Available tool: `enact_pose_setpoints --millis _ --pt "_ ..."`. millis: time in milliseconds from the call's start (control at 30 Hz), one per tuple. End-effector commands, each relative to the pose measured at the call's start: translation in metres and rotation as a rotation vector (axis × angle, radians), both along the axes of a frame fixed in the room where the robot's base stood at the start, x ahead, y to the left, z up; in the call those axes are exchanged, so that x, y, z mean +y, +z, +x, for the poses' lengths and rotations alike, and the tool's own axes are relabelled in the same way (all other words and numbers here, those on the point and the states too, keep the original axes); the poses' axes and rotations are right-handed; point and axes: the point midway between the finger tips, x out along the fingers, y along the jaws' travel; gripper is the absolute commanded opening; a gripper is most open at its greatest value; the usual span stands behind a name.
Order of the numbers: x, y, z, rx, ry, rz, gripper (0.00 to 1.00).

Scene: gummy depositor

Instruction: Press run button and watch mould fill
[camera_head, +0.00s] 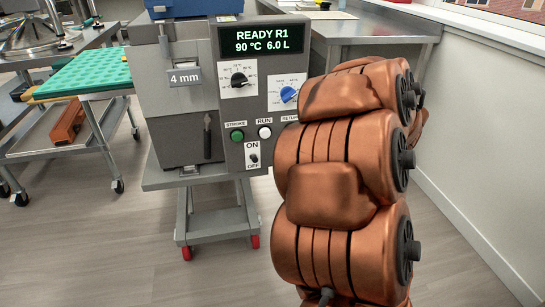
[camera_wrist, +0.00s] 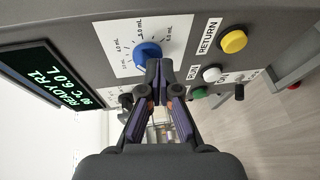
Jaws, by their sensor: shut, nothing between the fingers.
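The depositor's control panel (camera_head: 226,100) faces me. Its white RUN button (camera_head: 265,132) sits between the green STROKE button (camera_head: 237,136) and the RETURN label, whose button is hidden by my arm. In the wrist view the RUN button (camera_wrist: 212,73) is to the right of my fingertips. My gripper (camera_wrist: 160,68) is shut and empty, its tips overlapping the blue dial (camera_wrist: 148,54) in that view; I cannot tell whether they touch. My gripper is hidden behind my arm in the head view. A green mould-like tray (camera_head: 88,72) with small dimples lies left of the machine.
The display (camera_head: 252,40) reads READY R1, 90 °C, 6.0 L. The yellow RETURN button (camera_wrist: 233,41) and an ON/OFF switch (camera_head: 253,159) are near RUN. A metal trolley (camera_head: 70,120) stands left and a steel bench (camera_head: 385,25) behind. Floor in front is clear.

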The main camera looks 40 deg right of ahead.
Motion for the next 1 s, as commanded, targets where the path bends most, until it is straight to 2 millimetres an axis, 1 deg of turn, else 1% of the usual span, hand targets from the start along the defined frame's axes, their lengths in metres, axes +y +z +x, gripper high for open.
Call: enact_pose_setpoints --millis 33,100,200,300,400,500,600,1000 --pt "0.001 -0.029 -0.006 -0.007 0.040 -0.002 0.00" --pt "0.008 -0.051 -0.014 -0.023 0.113 -0.006 0.00" --pt "0.020 -0.079 -0.029 -0.054 0.217 -0.002 0.00" --pt "0.031 -0.100 -0.044 -0.089 0.301 0.011 0.00" --pt "0.040 -0.113 -0.057 -0.121 0.362 0.027 0.00" --pt "0.046 -0.118 -0.065 -0.144 0.402 0.038 0.00" --pt "0.049 -0.119 -0.069 -0.155 0.420 0.042 0.00" --pt "0.050 -0.117 -0.069 -0.157 0.425 0.043 0.00"
